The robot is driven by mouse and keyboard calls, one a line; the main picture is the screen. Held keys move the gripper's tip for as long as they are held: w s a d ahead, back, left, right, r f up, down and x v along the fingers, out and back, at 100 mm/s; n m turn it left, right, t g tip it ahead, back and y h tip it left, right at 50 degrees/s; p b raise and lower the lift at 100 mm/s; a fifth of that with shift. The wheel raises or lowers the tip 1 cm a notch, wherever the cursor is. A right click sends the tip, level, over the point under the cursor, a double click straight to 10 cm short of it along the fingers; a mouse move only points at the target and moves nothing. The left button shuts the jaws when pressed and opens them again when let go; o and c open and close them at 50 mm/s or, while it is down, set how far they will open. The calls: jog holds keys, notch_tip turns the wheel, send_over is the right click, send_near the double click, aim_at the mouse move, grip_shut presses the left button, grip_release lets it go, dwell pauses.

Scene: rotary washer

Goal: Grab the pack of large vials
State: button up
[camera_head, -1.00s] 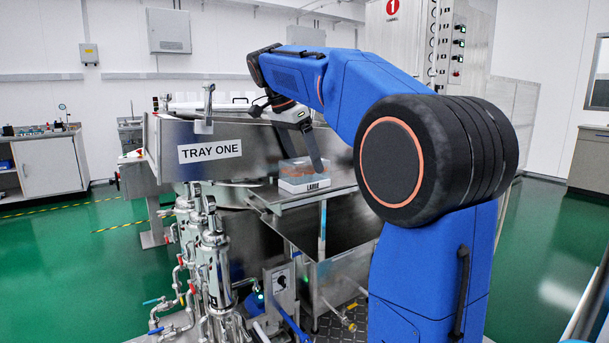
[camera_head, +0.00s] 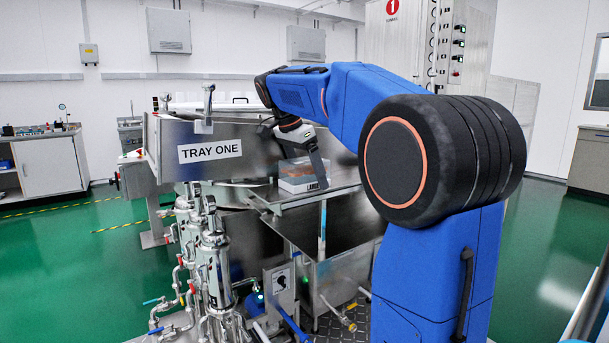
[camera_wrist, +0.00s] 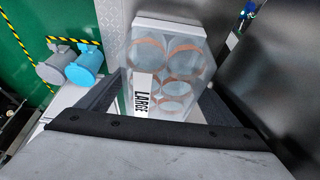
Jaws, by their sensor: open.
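The pack of large vials (camera_head: 297,177) is a pale box labelled LARGE with orange-brown vial rings, resting on the metal shelf of the washer. In the wrist view the pack (camera_wrist: 172,62) lies ahead of my gripper, its round vials showing through the clear cover. My gripper (camera_wrist: 160,95) is open, with one dark finger at the left side of the pack and one at the right. In the head view my gripper (camera_head: 308,165) is at the pack, one finger in front of its right part. I cannot tell whether the fingers touch it.
The steel wall marked TRAY ONE (camera_head: 210,151) stands left of and behind the pack. A metal ledge (camera_head: 320,196) lies below it. Pipes and valves (camera_head: 210,260) crowd the front left. Blue and grey fittings (camera_wrist: 84,66) show left in the wrist view.

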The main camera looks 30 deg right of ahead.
jog(key=shift+c, duration=0.5)
jog(key=c, duration=1.2)
